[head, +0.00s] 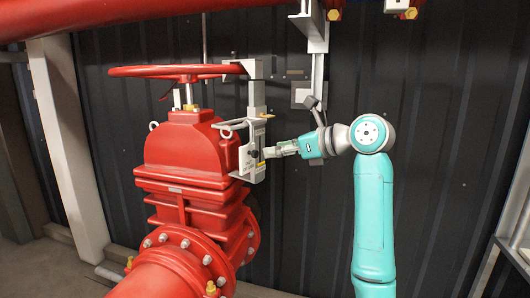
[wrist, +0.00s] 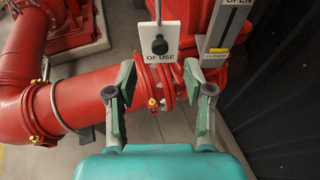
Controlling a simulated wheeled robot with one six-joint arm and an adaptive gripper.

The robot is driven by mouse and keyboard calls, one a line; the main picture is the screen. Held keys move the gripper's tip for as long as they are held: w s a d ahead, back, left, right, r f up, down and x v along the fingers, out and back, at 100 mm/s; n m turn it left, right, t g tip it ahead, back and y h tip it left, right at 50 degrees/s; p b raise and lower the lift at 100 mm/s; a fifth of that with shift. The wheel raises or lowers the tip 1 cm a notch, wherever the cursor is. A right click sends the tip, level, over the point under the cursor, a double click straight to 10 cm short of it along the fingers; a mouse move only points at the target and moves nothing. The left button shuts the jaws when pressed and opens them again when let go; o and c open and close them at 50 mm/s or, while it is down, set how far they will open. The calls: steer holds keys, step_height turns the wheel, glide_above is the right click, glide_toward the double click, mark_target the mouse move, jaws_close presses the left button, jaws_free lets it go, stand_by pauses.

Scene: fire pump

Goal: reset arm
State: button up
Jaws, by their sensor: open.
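My arm reaches in from the right in the head view, its teal and grey links folded at the elbow. My gripper (head: 278,151) points left at the grey bracket box (head: 246,162) on the red valve (head: 187,150). Its tips are close to the box; I cannot tell if they touch. In the wrist view my gripper (wrist: 159,92) is open, with two green-padded fingers wide apart and nothing between them. Beyond them is a white plate (wrist: 170,28) with a black knob (wrist: 160,45) and the letters "OF USE".
A red handwheel (head: 180,71) tops the valve. A grey bracket post (head: 257,95) rises beside it, and another grey post (head: 317,70) hangs behind the gripper. A large red pipe (wrist: 80,97) crosses the wrist view. A dark corrugated wall (head: 440,90) stands behind my arm.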

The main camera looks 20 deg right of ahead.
steer(key=v, duration=0.5)
step_height(320, 180, down, 26)
steer(key=a+n+t+h, duration=0.2)
steer(key=a+n, duration=0.1)
steer(key=s+a+f+n+h, duration=0.1)
steer(key=s+f+n+h, duration=0.15)
steer(key=s+f, duration=0.6)
steer(key=s+a+f+n+h, duration=0.25)
steer(key=s+f, duration=0.35)
steer(key=f, duration=0.6)
steer(key=s+f+n+h, duration=0.1)
steer(key=s+f+n, duration=0.25)
steer(key=s, duration=0.65)
steer(key=s+f+n+h, duration=0.1)
steer(key=s+f+n, duration=0.3)
steer(key=s, duration=0.5)
steer(key=s+a+r+n, duration=0.1)
steer(key=s+r+n, duration=0.2)
steer(key=s+n, duration=0.3)
steer(key=s+a+r+n+t, duration=0.1)
steer(key=s+r+n, duration=0.3)
steer(key=s, duration=1.1)
steer(key=shift+a+r+n, duration=0.15)
steer(key=shift+r+n, duration=0.15)
steer(key=shift+n, duration=1.35)
steer(key=shift+s, duration=0.1)
